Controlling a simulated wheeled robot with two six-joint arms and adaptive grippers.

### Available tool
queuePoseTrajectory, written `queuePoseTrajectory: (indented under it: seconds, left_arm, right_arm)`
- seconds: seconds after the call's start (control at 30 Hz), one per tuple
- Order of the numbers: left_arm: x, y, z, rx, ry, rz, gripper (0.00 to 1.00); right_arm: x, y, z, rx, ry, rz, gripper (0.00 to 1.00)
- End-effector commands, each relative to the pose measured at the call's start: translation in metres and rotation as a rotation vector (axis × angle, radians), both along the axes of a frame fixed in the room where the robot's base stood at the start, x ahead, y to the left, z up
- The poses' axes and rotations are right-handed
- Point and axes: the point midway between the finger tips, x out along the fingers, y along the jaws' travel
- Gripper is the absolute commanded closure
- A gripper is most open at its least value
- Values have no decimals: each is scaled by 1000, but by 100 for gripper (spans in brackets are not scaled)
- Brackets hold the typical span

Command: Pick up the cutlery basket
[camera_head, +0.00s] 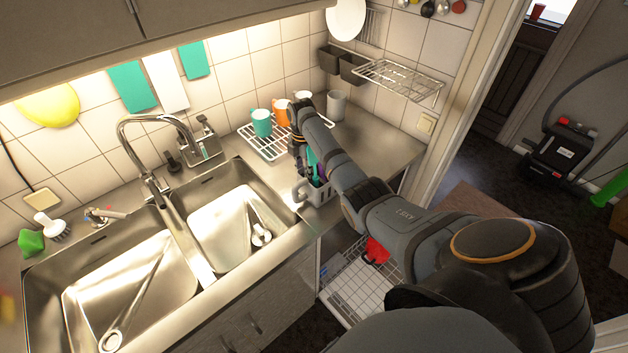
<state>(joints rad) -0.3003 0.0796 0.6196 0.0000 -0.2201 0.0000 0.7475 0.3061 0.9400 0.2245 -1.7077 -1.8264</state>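The cutlery basket (319,194) is a small light-grey container on the metal counter, just right of the sink. Teal and purple handles stick up from it. My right arm reaches across from the lower right and covers part of it. My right gripper (299,170) points down at the basket's upper left side, close to its rim. Its fingertips are small and partly hidden, so I cannot tell whether they touch the basket or are closed. My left gripper is not in view.
A wire rack (262,144) with a teal mug (261,123) and an orange mug (282,112) stands behind the gripper. A grey cup (337,105) is near the wall. The double sink (215,250) lies left. An open dishwasher rack (355,285) is below the counter.

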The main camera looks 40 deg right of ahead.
Motion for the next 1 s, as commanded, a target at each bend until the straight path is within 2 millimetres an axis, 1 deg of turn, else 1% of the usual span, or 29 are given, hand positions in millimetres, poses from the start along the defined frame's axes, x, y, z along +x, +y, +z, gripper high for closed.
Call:
queuePoseTrajectory:
  seconds: [0.1, 0.27, 0.5, 1.0]
  left_arm:
    - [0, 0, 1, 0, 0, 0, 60]
    - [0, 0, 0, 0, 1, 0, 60]
    - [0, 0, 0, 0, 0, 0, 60]
    - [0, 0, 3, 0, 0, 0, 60]
  right_arm:
    - [0, 0, -7, 0, 0, 1, 71]
    - [0, 0, -7, 0, 0, 1, 71]
    - [0, 0, -7, 0, 0, 0, 100]
    - [0, 0, -4, 0, -1, 0, 100]
